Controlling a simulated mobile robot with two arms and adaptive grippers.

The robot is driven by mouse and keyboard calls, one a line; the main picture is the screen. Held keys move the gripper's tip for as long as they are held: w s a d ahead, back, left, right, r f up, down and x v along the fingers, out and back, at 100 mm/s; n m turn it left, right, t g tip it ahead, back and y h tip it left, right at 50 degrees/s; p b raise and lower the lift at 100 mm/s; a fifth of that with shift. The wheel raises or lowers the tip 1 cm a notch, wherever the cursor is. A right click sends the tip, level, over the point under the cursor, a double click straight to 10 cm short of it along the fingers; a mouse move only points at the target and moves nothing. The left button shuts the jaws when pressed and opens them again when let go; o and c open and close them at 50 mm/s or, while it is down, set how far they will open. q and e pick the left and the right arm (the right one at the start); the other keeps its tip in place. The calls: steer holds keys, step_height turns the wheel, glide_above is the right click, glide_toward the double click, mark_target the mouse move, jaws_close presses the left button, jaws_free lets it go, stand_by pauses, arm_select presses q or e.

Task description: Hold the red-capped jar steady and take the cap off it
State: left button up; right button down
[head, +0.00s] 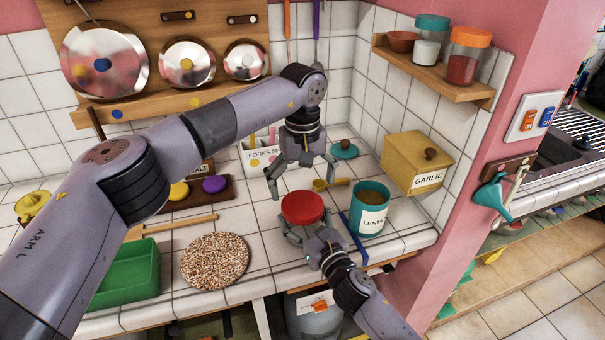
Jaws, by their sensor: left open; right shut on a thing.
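The jar's red cap (302,207) shows near the front of the tiled counter, and the cap sits on the jar. Most of the jar's body is hidden under the cap and behind my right gripper. My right gripper (304,234) comes from the front and is shut on the jar below the cap. My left gripper (301,187) points down above and slightly behind the cap. Its fingers are open and spread apart, with nothing between them.
A teal lentils canister (371,220) stands close on the right, with a blue utensil (354,236) beside it. A yellow garlic box (415,160) is at the back right. A round speckled mat (215,261) and green bin (128,275) lie to the left.

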mark_target(302, 204)
arm_select(q)
steer(key=shift+f, duration=2.5)
steer(key=shift+c, duration=0.5)
